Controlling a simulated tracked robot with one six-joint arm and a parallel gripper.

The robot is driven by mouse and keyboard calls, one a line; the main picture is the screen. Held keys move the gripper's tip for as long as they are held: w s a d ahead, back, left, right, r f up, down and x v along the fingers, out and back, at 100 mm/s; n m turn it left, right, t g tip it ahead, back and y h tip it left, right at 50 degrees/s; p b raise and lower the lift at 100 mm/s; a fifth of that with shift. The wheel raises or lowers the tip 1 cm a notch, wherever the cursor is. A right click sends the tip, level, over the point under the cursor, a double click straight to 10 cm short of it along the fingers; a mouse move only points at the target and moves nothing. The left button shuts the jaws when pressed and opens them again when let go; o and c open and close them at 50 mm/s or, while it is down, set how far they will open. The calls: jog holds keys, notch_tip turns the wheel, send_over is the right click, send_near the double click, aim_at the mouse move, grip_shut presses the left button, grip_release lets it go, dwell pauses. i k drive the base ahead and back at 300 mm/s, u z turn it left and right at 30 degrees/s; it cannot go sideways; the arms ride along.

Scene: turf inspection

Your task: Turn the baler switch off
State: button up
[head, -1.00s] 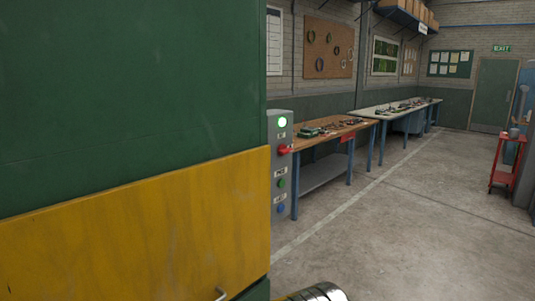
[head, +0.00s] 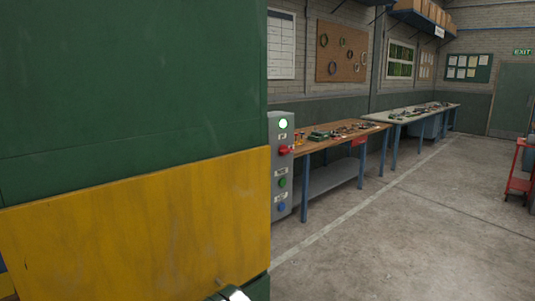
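A grey control box (head: 282,166) is fixed at the right edge of a large green and yellow machine (head: 130,95), seen at a steep angle. A lit white-green lamp (head: 283,124) is at its top. Below the lamp is a red switch handle (head: 285,150) that sticks out sideways to the right. A green button (head: 282,183) and a blue button (head: 281,207) sit lower down. The labels are too small to read. My gripper's fingers do not show; only a bright piece, perhaps of my arm, shows at the bottom edge.
A wooden workbench (head: 350,131) and a paler bench (head: 420,114) with small parts run along the wall behind the box. A red trolley (head: 520,175) stands at the far right. The concrete floor (head: 410,230) between is clear.

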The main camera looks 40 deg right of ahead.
aim_at(283, 149)
jog(key=u, duration=1.05)
jog(key=k, duration=1)
jog(key=z, duration=1.1)
jog(key=i, duration=0.9)
